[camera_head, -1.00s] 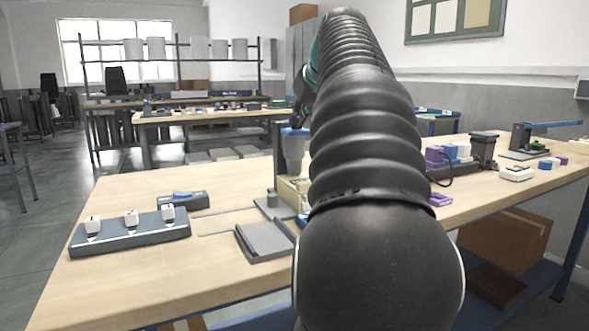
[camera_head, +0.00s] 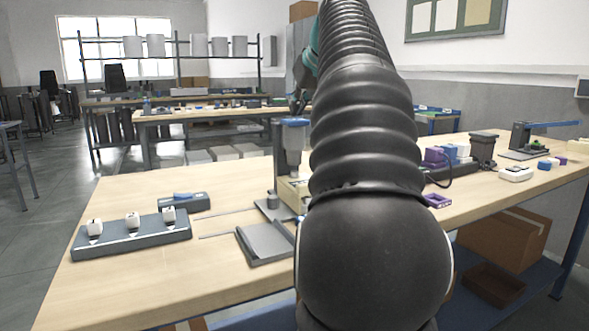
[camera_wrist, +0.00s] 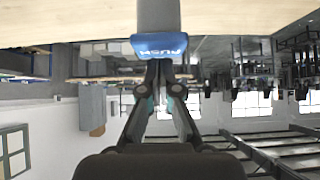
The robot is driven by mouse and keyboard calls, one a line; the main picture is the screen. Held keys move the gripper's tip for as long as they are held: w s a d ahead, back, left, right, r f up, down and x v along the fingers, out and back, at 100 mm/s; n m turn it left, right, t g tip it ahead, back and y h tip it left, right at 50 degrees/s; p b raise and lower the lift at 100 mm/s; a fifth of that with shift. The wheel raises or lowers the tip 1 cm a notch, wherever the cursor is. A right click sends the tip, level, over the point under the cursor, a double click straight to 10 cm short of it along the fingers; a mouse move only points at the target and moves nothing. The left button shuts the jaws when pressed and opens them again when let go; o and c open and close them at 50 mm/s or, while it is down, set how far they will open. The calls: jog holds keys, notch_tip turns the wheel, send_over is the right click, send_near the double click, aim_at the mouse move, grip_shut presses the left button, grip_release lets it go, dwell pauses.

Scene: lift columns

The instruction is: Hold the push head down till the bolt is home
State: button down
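The push head (camera_head: 296,122) is a blue cap on a grey cylinder, beside an upright post on the bench; my arm partly covers this fixture in the head view. In the wrist view, which is upside down, the blue push head (camera_wrist: 160,45) carries the word PUSH, with the grey cylinder (camera_wrist: 158,15) beyond it. My gripper (camera_wrist: 160,64) has its two fingers drawn together, tips at the edge of the push head with nothing seen between them. I cannot tell whether they touch it. The bolt is not visible.
A grey panel with three white switches (camera_head: 132,234) stands at the left of the bench (camera_head: 150,290). A grey tray (camera_head: 264,241) lies in front of the fixture. A black bin (camera_head: 482,148) and a blue-levered press (camera_head: 535,135) stand to the right. The front left bench is clear.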

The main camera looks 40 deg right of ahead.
jog(key=shift+r, duration=2.3)
